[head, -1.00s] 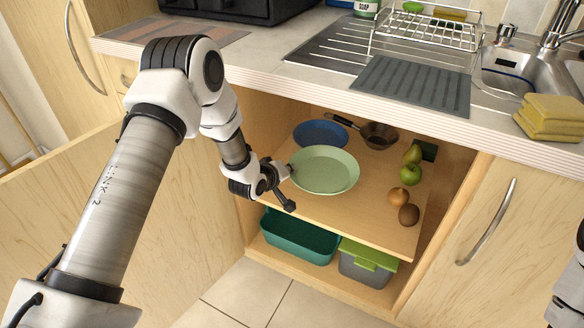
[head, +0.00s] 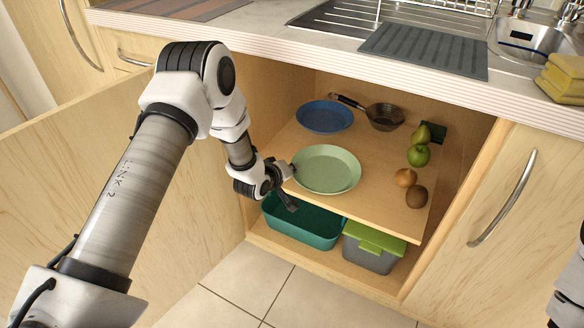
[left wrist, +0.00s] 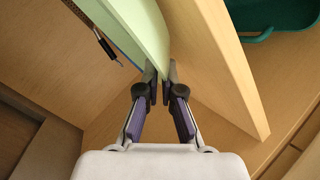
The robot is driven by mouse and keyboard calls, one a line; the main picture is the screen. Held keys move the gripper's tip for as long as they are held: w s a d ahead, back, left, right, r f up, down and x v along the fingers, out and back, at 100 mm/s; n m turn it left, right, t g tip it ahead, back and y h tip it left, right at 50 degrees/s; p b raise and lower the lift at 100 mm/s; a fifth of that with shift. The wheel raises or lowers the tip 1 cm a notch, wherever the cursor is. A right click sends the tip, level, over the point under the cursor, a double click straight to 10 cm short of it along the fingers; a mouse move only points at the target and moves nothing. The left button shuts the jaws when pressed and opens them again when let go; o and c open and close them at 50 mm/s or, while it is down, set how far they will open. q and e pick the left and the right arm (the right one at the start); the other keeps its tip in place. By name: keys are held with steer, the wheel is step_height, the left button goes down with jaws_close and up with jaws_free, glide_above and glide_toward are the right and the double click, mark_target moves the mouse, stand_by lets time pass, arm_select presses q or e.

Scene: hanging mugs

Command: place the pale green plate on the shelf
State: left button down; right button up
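The pale green plate (head: 326,169) lies about flat over the front left part of the shelf (head: 378,215) in the open cupboard. I cannot tell whether its underside touches the board. My left gripper (head: 283,180) is at the plate's left rim, by the shelf's front left. In the left wrist view, the fingers (left wrist: 160,84) are close together with the rim of the pale green plate (left wrist: 137,28) between their tips. The shelf board (left wrist: 215,70) is just to the right of the plate there. My right gripper is out of view; only part of that arm shows.
A blue plate (head: 325,117) and a dark pan (head: 384,117) are behind on the shelf. Green and brown fruits (head: 418,156) line its right side. A teal bin (head: 302,222) and a grey box with a green lid (head: 372,247) stand below. The counter edge overhangs.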

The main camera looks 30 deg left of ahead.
arm_select(q)
steer(key=shift+f, duration=0.2)
stand_by(0.4)
steer(key=c, duration=1.2)
jaws_free()
steer(key=shift+c, duration=0.2)
steer(key=shift+s, duration=0.15)
steer(key=v, duration=1.1)
steer(key=shift+s+r, duration=0.25)
steer(key=shift+s, duration=0.05)
